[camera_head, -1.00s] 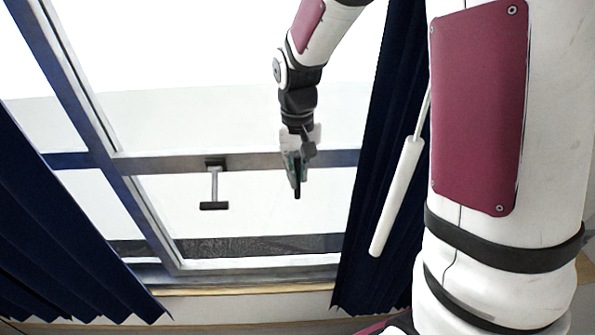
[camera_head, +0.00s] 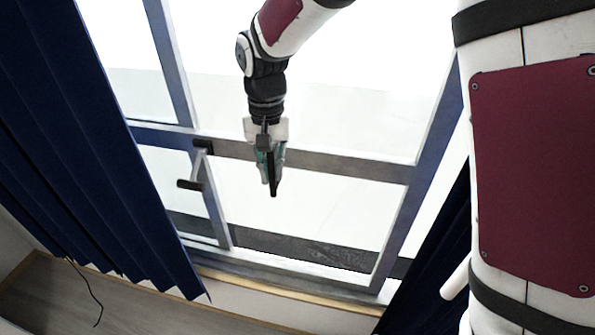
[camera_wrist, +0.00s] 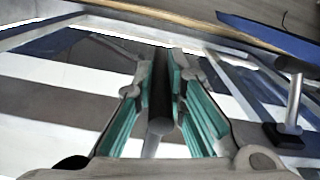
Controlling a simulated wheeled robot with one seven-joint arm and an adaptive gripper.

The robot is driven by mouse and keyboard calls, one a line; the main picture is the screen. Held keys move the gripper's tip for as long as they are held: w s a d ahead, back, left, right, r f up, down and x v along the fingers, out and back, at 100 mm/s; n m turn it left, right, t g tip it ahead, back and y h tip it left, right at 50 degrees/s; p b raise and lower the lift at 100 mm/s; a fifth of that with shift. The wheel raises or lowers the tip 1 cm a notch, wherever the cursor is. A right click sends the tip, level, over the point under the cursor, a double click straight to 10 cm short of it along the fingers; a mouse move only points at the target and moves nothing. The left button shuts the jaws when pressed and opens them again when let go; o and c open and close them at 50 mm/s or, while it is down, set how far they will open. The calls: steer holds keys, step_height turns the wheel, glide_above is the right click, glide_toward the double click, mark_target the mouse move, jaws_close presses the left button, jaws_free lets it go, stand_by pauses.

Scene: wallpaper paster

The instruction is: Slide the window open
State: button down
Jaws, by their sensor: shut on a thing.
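The window (camera_head: 335,158) has a grey-blue frame, a horizontal middle rail and bright panes. A T-shaped handle (camera_head: 189,184) with a dark grip stands off the rail near a vertical upright; in the wrist view it shows at the right (camera_wrist: 294,98), apart from my gripper. My gripper (camera_head: 271,183) is right of this handle, in front of the rail, pointing down. In the wrist view my gripper's teal-padded fingers (camera_wrist: 163,98) are closed around a dark bar (camera_wrist: 160,85), which looks like a second handle. Its attachment to the window is mostly hidden.
A dark blue curtain (camera_head: 95,150) hangs at the left and another (camera_head: 430,245) at the lower right, partly behind my arm. A thin dark cord (camera_head: 90,290) lies at lower left.

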steer(key=shift+w+a, duration=0.2)
steer(key=shift+a, duration=0.45)
steer(key=c, duration=1.6)
jaws_free()
step_height(320, 180, up, 12)
steer(key=shift+d, duration=0.1)
